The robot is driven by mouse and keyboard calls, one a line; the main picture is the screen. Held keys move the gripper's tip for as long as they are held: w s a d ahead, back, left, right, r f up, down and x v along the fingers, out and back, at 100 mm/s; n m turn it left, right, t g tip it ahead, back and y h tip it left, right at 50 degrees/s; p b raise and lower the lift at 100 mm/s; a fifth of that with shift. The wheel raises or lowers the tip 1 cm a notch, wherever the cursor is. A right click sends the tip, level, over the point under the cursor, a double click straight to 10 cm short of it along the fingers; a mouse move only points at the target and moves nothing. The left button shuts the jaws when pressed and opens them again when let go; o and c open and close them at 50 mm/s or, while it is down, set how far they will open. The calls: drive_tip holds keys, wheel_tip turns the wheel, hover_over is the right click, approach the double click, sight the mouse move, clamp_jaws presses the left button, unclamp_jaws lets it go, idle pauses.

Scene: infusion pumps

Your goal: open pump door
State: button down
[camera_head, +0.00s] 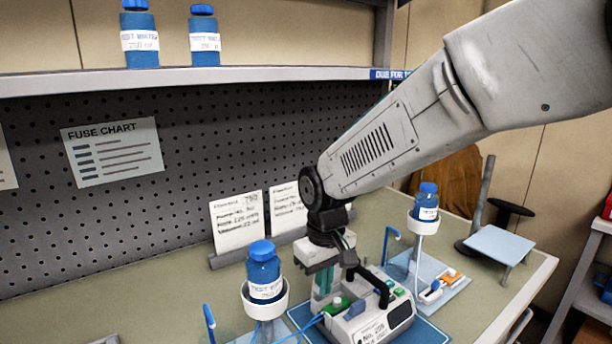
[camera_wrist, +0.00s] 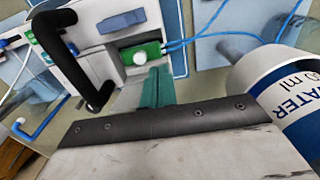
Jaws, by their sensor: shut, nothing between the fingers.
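The infusion pump (camera_head: 372,328) is a white box with a black carry handle (camera_head: 372,286), a dark display and a label on its front. It sits on a blue mat (camera_head: 428,332). It also shows in the wrist view (camera_wrist: 88,68), with a blue panel (camera_wrist: 122,21) and a green part bearing a white round knob (camera_wrist: 139,57). I cannot tell which part is the door or whether it is open. My gripper (camera_head: 323,284) points down beside the pump's left side. Its teal fingers (camera_wrist: 158,84) are together and empty, near the knob; contact is unclear.
A blue-capped bottle (camera_head: 263,274) stands in a white holder left of my gripper. Another bottle (camera_head: 426,204) stands behind right, near a second device (camera_head: 440,286). Blue tubes (camera_wrist: 205,38) run to the pump. A pegboard and cards (camera_head: 238,222) stand behind.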

drive_tip(key=shift+w+a, duration=0.5)
drive_tip(key=shift+w, duration=0.2)
drive_tip(key=shift+s+d, duration=0.6)
drive_tip(key=shift+s, duration=0.25)
wheel_tip(320, 180, up, 8)
idle(0.4)
